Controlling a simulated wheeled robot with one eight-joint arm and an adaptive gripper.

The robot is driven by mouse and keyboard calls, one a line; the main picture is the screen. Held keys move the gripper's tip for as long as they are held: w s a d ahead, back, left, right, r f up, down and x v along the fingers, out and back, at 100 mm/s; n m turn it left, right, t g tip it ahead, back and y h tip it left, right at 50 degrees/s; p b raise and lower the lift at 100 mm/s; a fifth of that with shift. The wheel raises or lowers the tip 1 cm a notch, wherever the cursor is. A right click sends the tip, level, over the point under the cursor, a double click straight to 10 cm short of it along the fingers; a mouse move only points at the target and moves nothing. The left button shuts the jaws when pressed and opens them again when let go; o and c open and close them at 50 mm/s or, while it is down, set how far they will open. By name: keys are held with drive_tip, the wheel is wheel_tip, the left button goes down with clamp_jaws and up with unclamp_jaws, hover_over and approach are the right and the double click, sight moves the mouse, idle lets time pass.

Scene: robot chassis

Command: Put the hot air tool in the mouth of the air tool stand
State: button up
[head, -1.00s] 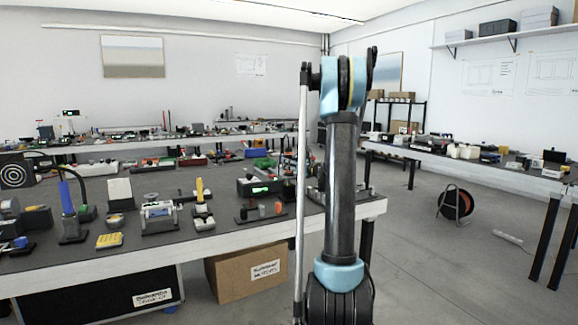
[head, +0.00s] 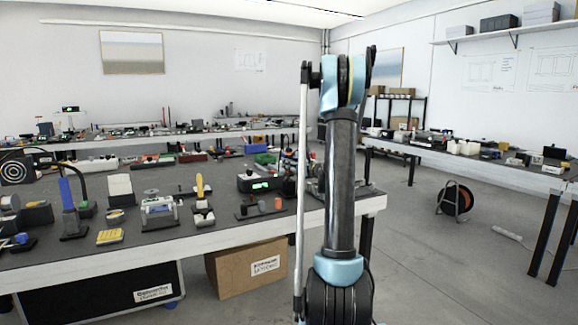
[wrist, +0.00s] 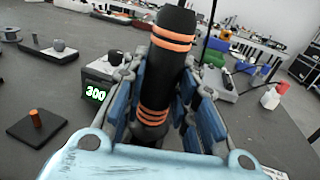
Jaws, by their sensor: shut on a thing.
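The hot air tool (wrist: 165,62), a black cylinder with orange rings near both ends, stands between the blue-padded fingers of my gripper (wrist: 160,90) in the wrist view. The gripper is shut on it. The tool's lower end is hidden behind my gripper's pale blue body. I cannot clearly pick out the air tool stand or its mouth. A small dark base with an orange peg (wrist: 36,119) lies to the left of the gripper, apart from it.
A dark box with a green display reading 300 (wrist: 97,93) stands close to the left of my gripper; it also shows in the head view (head: 259,184). A spool (wrist: 12,34) and white and red bottles (wrist: 271,97) are farther off. Dark tabletop (wrist: 255,140) is bare at right.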

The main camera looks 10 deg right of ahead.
drive_tip(key=shift+f, duration=1.2)
drive_tip(key=o, duration=1.1)
drive_tip(key=v, duration=1.2)
drive_tip(key=shift+f, duration=0.1)
drive_tip(key=shift+r, duration=5)
